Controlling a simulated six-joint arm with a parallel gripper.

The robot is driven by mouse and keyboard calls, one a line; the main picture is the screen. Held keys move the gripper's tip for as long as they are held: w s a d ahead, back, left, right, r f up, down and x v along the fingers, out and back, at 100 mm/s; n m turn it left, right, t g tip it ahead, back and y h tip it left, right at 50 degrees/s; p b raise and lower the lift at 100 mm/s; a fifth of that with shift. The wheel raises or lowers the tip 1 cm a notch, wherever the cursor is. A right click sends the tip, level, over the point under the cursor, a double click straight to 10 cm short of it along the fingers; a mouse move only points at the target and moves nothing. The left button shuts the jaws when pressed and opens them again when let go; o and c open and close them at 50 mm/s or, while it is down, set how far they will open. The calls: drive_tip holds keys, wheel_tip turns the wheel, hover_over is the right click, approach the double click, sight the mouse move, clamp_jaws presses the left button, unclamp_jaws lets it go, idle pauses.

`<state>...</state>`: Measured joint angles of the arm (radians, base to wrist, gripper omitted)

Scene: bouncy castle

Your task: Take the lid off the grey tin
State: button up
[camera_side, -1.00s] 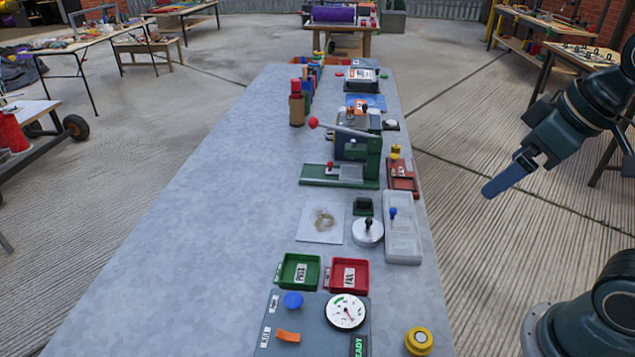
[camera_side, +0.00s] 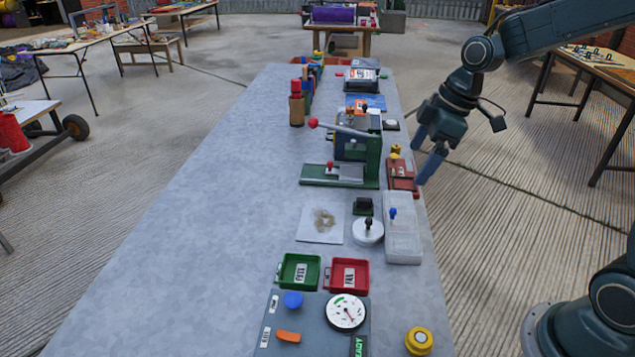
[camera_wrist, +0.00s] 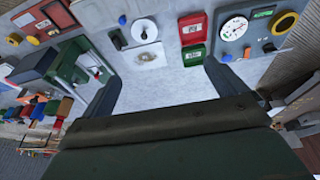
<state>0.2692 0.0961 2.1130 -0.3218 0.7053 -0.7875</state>
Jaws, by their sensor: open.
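A pale round, flat-topped piece with a black knob (camera_side: 368,230) stands on the table beside a translucent tray. It looks like a lidded tin, but I cannot be sure it is the grey tin. It also shows near the top of the wrist view (camera_wrist: 144,31). No other clear grey tin is visible. My gripper (camera_side: 426,155) is open and empty, above the table's right edge near the green lever press, higher than the round piece.
The green press (camera_side: 372,160) with a red-knobbed lever stands behind the round piece. The translucent tray (camera_side: 403,250) is just right of it. A green tray (camera_side: 299,285), a red tray (camera_side: 348,289) and a gauge panel (camera_side: 317,320) lie in front. The table's left side is clear.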

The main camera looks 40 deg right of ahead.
drive_tip(key=w+d+f+n+y, duration=0.2)
drive_tip(key=w+d+f+n, duration=0.2)
drive_tip(key=w+f, duration=0.5)
drive_tip(key=g, duration=0.1)
hover_over(379, 227)
drive_tip(key=shift+s+d+f, duration=0.1)
drive_tip(key=shift+f, duration=4.65)
drive_tip(key=shift+f, duration=0.1)
drive_tip(key=shift+w+x, duration=0.15)
drive_tip(key=shift+x, duration=1.1)
drive_tip(key=shift+w+x, duration=0.1)
drive_tip(key=shift+x, duration=1.2)
drive_tip(key=shift+c, duration=0.3)
drive_tip(key=c, duration=1)
